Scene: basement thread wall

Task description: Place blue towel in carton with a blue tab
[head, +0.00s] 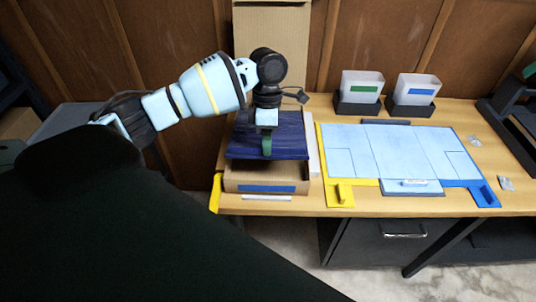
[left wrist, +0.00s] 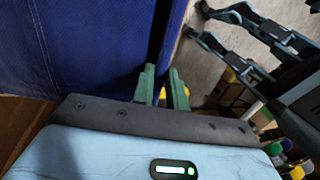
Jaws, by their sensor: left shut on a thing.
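The blue towel (head: 285,143) is a dark blue folded slab. My left gripper (head: 266,148) comes down from above and is shut on the towel's front edge. I cannot tell whether the towel rests on the carton's rim or hangs just above it. In the left wrist view the towel (left wrist: 80,45) fills the upper left, beside the green fingers (left wrist: 162,78). My right gripper is not in view.
A tall cardboard panel (head: 270,45) stands behind the carton. To the right lies a pale blue board (head: 385,150) with yellow and blue corners. Two bins, with a green label (head: 362,88) and a blue label (head: 422,92), stand at the back. A white strip (head: 266,198) lies before the carton.

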